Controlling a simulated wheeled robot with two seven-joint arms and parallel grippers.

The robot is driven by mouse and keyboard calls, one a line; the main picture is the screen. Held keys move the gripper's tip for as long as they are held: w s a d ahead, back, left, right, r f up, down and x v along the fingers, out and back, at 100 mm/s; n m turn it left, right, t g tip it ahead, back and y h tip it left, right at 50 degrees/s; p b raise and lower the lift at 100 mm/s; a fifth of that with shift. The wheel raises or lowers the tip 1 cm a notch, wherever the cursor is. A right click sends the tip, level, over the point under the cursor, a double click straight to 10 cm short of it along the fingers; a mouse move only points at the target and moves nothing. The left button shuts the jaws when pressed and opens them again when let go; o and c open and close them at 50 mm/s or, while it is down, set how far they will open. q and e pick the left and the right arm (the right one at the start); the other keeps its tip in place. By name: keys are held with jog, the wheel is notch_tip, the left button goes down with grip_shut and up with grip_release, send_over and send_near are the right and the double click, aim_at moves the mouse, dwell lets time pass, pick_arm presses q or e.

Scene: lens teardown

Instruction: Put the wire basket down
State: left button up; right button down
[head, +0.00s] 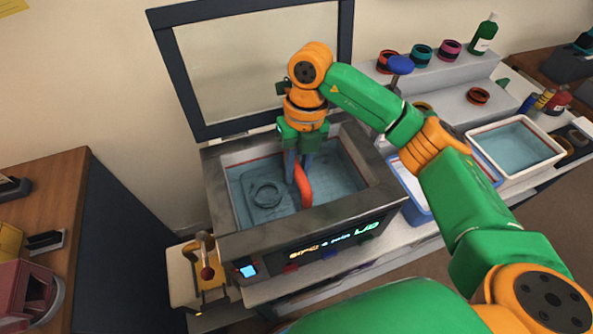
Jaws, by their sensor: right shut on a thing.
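My right gripper (300,165) reaches down into the tank of the open cleaner (220,241). It is shut on the red handle of the wire basket (304,190). The rest of the basket is hard to make out under the bluish liquid, and my gripper hides part of it. I cannot tell whether the basket touches the tank floor. A dark ring (266,195) shows in the liquid, left of the handle.
The cleaner's framed lid (262,62) stands open behind the tank. A white tray of liquid (515,147) is at the right, near a stepped stand (445,80) with coloured rings and a green bottle (484,35). A brown cabinet (45,180) stands at the left.

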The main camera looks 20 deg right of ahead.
jog(key=shift+f, duration=0.7)
jog(key=c, duration=0.7)
grip_release()
jog(key=r, duration=0.2)
jog(key=r+b, duration=0.1)
jog(key=r, duration=0.3)
jog(key=shift+w+d+b, duration=0.3)
jog(key=shift+w+d, duration=0.1)
jog(key=r, duration=0.4)
jog(key=r+p, duration=0.1)
jog(key=r, duration=0.1)
jog(key=shift+w+d, duration=0.2)
jog(key=shift+d, duration=0.2)
